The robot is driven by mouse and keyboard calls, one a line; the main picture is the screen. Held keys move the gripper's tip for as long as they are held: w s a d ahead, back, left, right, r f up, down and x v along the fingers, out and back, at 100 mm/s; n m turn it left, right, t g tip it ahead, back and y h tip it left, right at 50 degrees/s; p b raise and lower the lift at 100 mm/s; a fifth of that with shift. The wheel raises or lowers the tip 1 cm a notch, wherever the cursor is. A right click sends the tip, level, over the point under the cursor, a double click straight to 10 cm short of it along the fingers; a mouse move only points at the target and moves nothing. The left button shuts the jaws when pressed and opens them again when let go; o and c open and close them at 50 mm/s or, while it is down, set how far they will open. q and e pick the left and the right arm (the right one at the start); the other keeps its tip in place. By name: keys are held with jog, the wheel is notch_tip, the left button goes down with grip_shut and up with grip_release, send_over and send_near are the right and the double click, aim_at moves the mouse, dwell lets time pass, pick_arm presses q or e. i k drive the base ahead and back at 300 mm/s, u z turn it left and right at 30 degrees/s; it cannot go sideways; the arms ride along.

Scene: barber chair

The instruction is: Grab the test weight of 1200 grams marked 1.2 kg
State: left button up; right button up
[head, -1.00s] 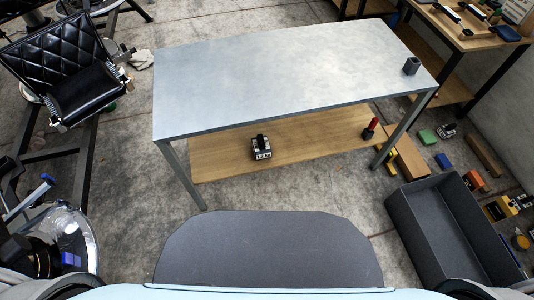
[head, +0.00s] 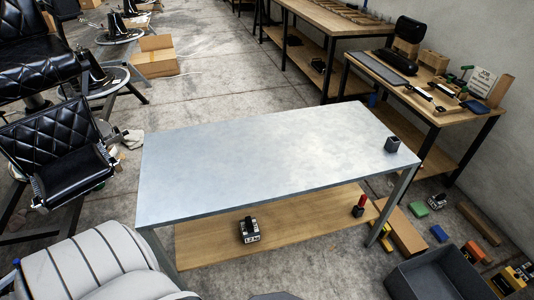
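The test weight (head: 249,230) is a small light-coloured block with a black handle on top and a dark label reading 1.2 kg on its front. It sits upright on the wooden lower shelf (head: 205,243) of the metal-topped table, left of the shelf's middle and below the tabletop's front edge. Neither of my grippers shows in the head view, so nothing is seen touching the weight.
The grey metal tabletop (head: 265,165) overhangs the shelf and carries a small dark holder (head: 392,144) at right. A red-topped object (head: 359,206) stands on the shelf's right end. A dark open bin (head: 436,278) and several small items lie right. Barber chairs (head: 60,145) stand left.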

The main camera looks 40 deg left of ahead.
aim_at(249, 228)
jog(key=i, duration=1.8)
jog(key=u, duration=1.85)
